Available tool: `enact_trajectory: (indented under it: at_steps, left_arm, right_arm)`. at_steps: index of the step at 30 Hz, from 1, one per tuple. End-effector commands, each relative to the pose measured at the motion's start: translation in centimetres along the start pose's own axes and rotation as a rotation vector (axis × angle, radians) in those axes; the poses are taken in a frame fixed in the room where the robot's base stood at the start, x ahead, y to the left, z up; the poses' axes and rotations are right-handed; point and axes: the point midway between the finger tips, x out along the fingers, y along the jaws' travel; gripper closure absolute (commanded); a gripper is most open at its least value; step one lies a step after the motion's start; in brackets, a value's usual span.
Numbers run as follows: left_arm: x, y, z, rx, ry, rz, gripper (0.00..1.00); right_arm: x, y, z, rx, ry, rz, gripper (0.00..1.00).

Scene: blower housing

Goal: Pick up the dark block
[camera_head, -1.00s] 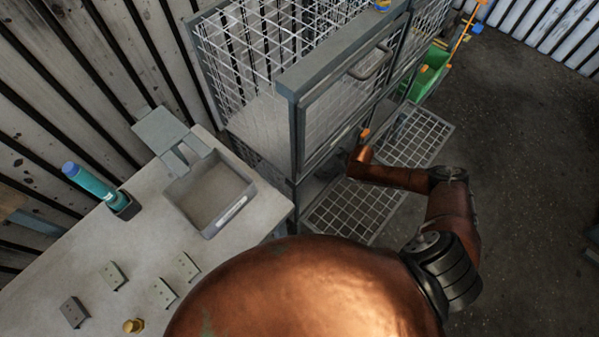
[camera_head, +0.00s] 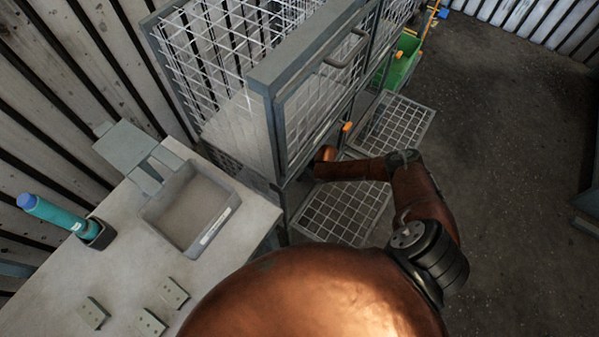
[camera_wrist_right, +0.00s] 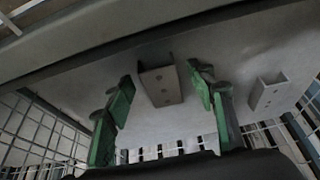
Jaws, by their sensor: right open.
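In the right wrist view, my right gripper (camera_wrist_right: 160,80) is open, with green fingers on either side of a grey-brown block (camera_wrist_right: 160,86) with small holes. I see no clear contact between fingers and block. A lighter grey block (camera_wrist_right: 268,92) is to the right, outside the fingers. Both are on a pale shelf surface. In the head view, my right arm reaches into the lower part of the wire cage rack, and its gripper is hidden there. My left gripper is not in view.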

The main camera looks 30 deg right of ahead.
Motion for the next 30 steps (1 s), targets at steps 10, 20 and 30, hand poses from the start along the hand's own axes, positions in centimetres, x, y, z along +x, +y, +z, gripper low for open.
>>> enact_trajectory:
  at_steps: [10, 20, 30]
  left_arm:
    - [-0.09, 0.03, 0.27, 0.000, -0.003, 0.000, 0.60]
    - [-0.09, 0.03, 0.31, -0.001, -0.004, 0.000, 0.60]
    - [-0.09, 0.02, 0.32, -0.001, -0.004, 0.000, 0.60]
  right_arm:
    - [-0.12, -0.02, -0.11, 0.000, 0.001, 0.000, 0.63]
    - [-0.11, -0.03, -0.11, 0.000, 0.001, -0.001, 0.86]
    - [-0.12, -0.03, -0.16, 0.000, 0.002, -0.001, 0.99]
